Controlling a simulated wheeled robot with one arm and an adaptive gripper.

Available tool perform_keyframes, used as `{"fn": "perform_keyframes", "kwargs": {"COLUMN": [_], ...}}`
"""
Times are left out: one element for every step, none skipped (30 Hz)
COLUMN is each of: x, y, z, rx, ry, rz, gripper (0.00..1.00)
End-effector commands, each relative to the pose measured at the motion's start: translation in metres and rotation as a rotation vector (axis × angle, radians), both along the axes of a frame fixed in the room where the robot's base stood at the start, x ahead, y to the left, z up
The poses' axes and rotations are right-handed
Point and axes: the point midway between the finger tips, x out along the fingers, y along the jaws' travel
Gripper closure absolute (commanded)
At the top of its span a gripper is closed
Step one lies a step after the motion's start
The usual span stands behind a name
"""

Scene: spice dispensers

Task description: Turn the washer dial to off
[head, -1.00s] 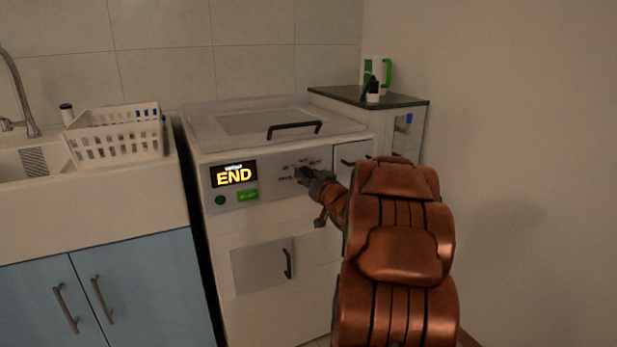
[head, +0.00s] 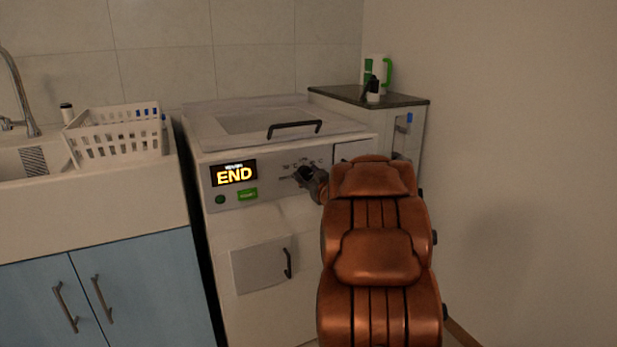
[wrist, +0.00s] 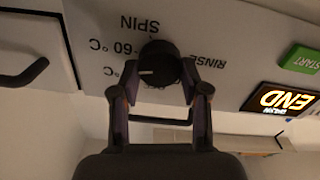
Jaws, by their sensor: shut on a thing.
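The washer (head: 300,222) is a white top-loading machine with a sloped grey control panel, and its display (head: 234,173) reads END. The washer dial (wrist: 158,66) is a round black knob with a white pointer mark, seen upside down in the wrist view. Labels around it include SPIN, 60 °C and RINSE. My gripper (wrist: 158,88) is shut on the dial, with one finger on each side. I see no off label.
A green START button (wrist: 300,60) is beside the display. A black lid handle (head: 294,129) is just above the panel. A drawer handle (wrist: 24,74) shows at the wrist view's left. A white basket (head: 115,135) sits by the sink. A dark-topped side table (head: 340,93) holds bottles.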

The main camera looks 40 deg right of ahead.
Motion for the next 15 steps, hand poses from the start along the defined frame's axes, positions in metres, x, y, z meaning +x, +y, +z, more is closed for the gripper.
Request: {"fn": "perform_keyframes", "kwargs": {"x": [-0.0005, -0.0006, -0.0005, -0.0004, -0.0003, -0.0003, -0.0001, 0.0, -0.0002, -0.0004, -0.0004, -0.0002, -0.0002, -0.0002, 0.0001], "y": [-0.0002, -0.0002, 0.0001, 0.0001, 0.0002, 0.0003, 0.0005, 0.0008, 0.0007, 0.0004, 0.0004, 0.0005, 0.0007, 0.0008, 0.0011], "z": [-0.0012, -0.0012, -0.0013, -0.0014, -0.0014, -0.0014, -0.0016, -0.0019, -0.0021, -0.0021, -0.0022, -0.0028, -0.0029, -0.003, -0.0032], "rx": [-0.042, -0.069, -0.105, -0.133, -0.16, -0.195, -0.223, -0.25, -0.285, -0.312, -0.338, -0.374, -0.402, -0.428, -0.464], "ry": [0.016, 0.024, 0.037, 0.046, 0.056, 0.068, 0.078, 0.088, 0.1, 0.111, 0.12, 0.133, 0.143, 0.152, 0.165], "rz": [-0.001, -0.001, 0.0, 0.0, -0.001, -0.001, -0.001, 0.0, -0.001, -0.002, -0.002, -0.002, -0.002, -0.002, -0.002], "gripper": [0.9, 0.9, 0.9, 0.9, 0.9, 0.9, 0.9, 0.9, 0.9, 0.9, 0.9, 0.9, 0.9, 0.9, 0.9]}}
